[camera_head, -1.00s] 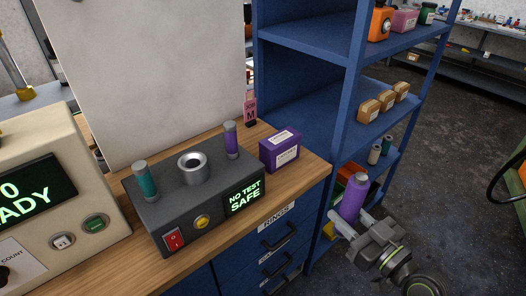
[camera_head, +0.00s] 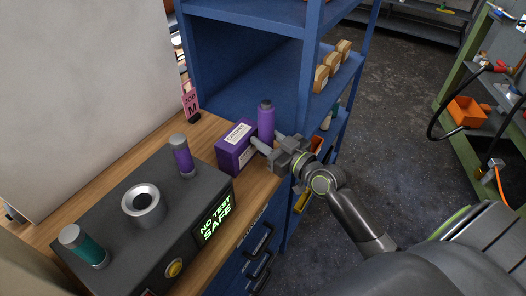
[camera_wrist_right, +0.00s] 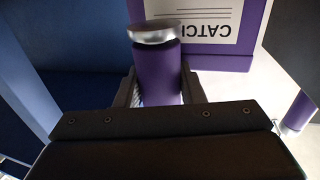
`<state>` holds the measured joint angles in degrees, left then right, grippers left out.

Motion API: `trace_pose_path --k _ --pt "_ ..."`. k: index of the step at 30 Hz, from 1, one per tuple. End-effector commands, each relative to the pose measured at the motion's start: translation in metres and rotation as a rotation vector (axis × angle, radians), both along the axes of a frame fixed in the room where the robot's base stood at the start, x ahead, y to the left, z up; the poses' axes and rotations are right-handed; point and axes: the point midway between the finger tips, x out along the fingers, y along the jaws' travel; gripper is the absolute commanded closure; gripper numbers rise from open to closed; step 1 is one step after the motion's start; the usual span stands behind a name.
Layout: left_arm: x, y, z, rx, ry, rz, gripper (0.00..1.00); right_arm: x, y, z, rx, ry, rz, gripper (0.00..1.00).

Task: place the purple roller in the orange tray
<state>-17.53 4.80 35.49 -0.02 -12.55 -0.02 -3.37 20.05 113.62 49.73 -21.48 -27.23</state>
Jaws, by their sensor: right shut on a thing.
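My right gripper (camera_head: 272,142) is shut on a purple roller (camera_head: 266,118) with a silver-grey cap, held upright beside the purple box. In the right wrist view the same roller (camera_wrist_right: 159,75) stands between the jaws. An orange open container (camera_head: 466,112), perhaps the orange tray, is on the green rack at the right. A small orange-red item (camera_head: 317,144) shows partly behind my right arm at the blue shelf. My left gripper is out of view.
The purple box (camera_head: 236,148) on the wooden bench is close to my right gripper. The blue shelf (camera_head: 310,90) stands just behind. A teal roller (camera_head: 84,246) and metal socket (camera_head: 143,203) are on the tester. Open floor (camera_head: 395,110) lies between shelf and green rack (camera_head: 458,70).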

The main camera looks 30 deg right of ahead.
Motion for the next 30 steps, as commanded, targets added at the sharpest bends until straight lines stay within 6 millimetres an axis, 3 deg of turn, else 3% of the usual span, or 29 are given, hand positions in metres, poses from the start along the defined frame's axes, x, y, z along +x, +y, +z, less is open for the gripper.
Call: trace_pose_path --k 8,21,22,26,30 --pt "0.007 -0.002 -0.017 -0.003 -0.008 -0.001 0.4 0.0 0.0 -0.035 0.002 0.0 -0.001 0.97" --pt "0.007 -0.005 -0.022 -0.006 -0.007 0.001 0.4 0.0 0.0 -0.04 0.0 -0.003 0.0 0.97" --pt "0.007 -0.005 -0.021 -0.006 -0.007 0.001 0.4 0.0 0.0 -0.04 -0.001 0.0 0.0 0.62" --pt "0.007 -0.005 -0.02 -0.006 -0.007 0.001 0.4 0.0 0.0 -0.039 -0.001 0.0 0.0 0.45" --pt "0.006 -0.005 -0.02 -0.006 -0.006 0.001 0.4 0.0 0.0 -0.039 -0.001 0.0 0.0 0.43"
